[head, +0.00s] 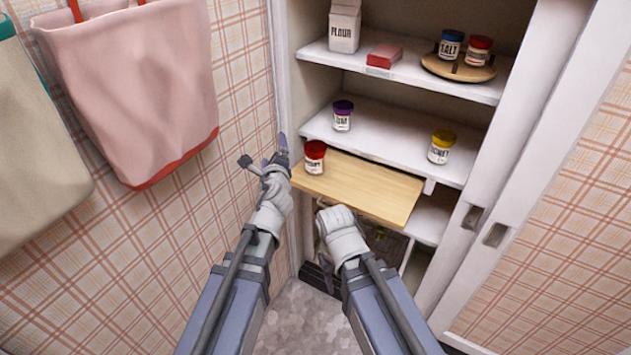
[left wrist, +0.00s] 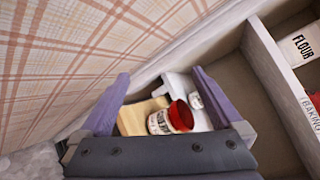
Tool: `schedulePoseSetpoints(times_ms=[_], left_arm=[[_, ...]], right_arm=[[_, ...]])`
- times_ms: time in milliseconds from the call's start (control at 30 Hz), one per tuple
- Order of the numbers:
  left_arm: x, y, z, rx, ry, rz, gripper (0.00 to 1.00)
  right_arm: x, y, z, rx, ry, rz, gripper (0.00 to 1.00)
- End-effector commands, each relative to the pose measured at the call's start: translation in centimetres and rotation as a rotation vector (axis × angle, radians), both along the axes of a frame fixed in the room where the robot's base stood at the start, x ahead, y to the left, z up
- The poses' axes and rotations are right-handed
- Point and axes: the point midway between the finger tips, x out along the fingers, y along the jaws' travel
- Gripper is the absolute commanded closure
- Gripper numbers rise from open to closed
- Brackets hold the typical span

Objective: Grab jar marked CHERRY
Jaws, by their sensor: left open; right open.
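A jar with a red lid (head: 315,158) stands upright on the left end of the pull-out wooden board; its label is too small to read for certain. My left gripper (head: 276,153) is open just left of this jar. In the left wrist view the jar (left wrist: 160,123) shows in the gap between the open fingers (left wrist: 160,75), not gripped. Another red-lidded jar (head: 478,50) stands on the round wooden tray on the upper shelf, its label unreadable. My right gripper (head: 325,222) is open and empty below the board.
The wooden board (head: 370,189) juts out under the middle shelf (head: 385,143). That shelf holds a purple-lidded jar (head: 342,116) and a yellow-lidded jar (head: 441,147). The plaid wall (head: 235,100) is close on the left.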

Motion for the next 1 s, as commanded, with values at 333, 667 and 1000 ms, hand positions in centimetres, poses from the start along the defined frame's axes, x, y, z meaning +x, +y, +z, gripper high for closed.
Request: schedulePoseSetpoints(times_ms=[333,667,1000], left_arm=[[2.0,-6.6,-5.7,0.796,-0.224,-0.452,0.00],[1.7,-8.0,-6.7,0.957,-0.266,-0.545,0.00],[4.2,-9.1,-6.7,0.952,-0.266,-0.545,0.00]], right_arm=[[0.0,0.0,-9.5,0.000,0.000,0.000,0.50],[0.0,0.0,-10.3,0.000,0.000,0.000,0.50],[0.0,0.0,-10.3,0.000,0.000,0.000,0.50]])
